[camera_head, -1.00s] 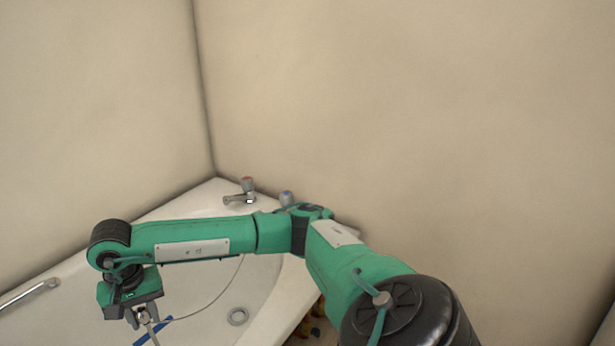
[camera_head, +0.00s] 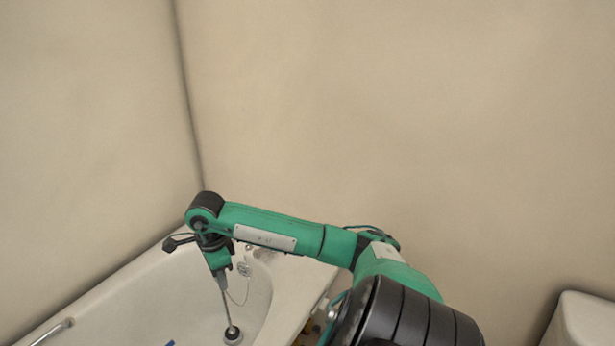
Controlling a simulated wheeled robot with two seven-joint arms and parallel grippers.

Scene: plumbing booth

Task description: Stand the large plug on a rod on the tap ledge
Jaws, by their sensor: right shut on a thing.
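My right gripper (camera_head: 221,283) is shut on the thin rod of the large plug and points down over the bath. The rod slants down to the dark, round plug (camera_head: 232,336) at its lower end. The plug is low in the bath, where it seems to be at or just over the drain; I cannot tell whether it touches. The tap ledge (camera_head: 290,274) at the bath's corner shows partly behind my right arm. A tap (camera_head: 262,254) on it is mostly hidden by the arm. My left gripper is out of view.
The white bath (camera_head: 120,308) fills the lower left, with a grab handle (camera_head: 52,333) on its left side. A thin chain hangs near the overflow (camera_head: 243,269). A blue item (camera_head: 170,344) shows at the bottom edge. A pale object (camera_head: 588,322) stands lower right. Walls rise behind.

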